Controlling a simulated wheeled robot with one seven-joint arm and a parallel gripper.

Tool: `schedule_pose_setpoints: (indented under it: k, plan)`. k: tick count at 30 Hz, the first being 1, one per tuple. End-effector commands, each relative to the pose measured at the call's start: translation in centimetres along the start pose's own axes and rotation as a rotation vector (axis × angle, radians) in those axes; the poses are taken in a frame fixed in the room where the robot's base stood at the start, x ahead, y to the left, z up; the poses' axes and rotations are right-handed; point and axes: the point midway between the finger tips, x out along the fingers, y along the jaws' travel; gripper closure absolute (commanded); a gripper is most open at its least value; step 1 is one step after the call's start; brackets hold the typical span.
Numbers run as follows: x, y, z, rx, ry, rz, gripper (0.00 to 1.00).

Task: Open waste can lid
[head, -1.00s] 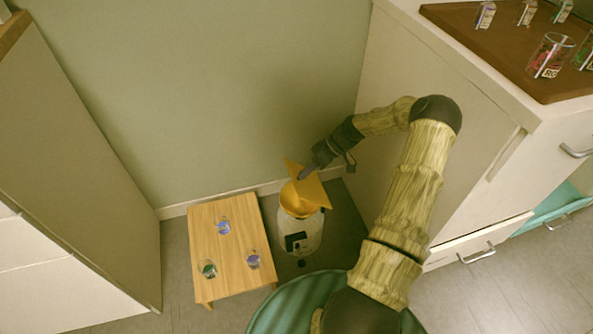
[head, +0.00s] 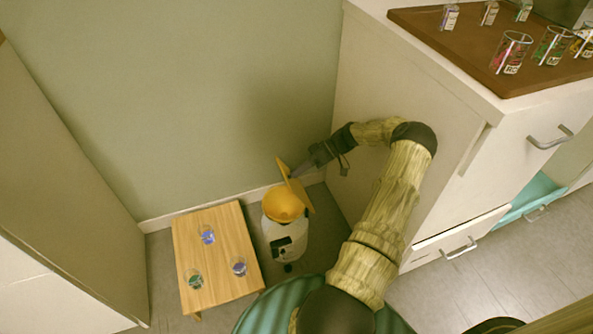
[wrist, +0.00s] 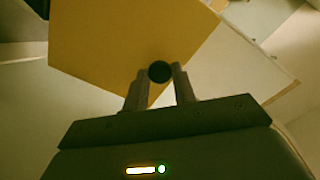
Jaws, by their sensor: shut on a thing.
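The waste can (head: 287,239) is a white bin with a yellow-orange inside (head: 283,205), standing on the floor between the small wooden table and the cabinet. Its flat yellow lid (head: 296,187) is tilted steeply up on the right side of the opening, so the inside shows. My gripper (head: 296,174) is at the lid's upper part, reaching from the right. In the wrist view the lid (wrist: 115,45) fills much of the picture. My gripper's fingers (wrist: 159,85) are shut on a dark round knob (wrist: 159,71) in front of the lid.
A low wooden table (head: 222,258) with several small glasses stands left of the can. A white cabinet (head: 400,120) stands close on the right, with a brown board (head: 440,35) holding bottles and glasses on top. An open drawer (head: 455,240) sticks out low.

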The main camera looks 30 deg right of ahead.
Motion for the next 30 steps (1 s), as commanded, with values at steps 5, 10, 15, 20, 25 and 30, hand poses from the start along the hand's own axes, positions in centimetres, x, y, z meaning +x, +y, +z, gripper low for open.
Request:
schedule_pose_setpoints:
  k: [5, 10, 15, 20, 25, 30]
  plan:
    - [0.0, 0.0, 0.1, 0.001, -0.002, 0.001, 1.00]
    - [0.1, 0.0, 0.0, 0.000, -0.003, 0.000, 0.52]
    - [0.1, 0.0, 0.0, -0.001, -0.003, 0.000, 0.52]
    - [-0.2, -0.3, -0.4, -0.001, -0.003, 0.000, 0.52]
    - [-1.3, -1.7, -1.8, -0.002, -0.004, 0.002, 0.52]
    - [-2.9, -3.8, -3.8, -0.002, -0.003, 0.001, 0.52]
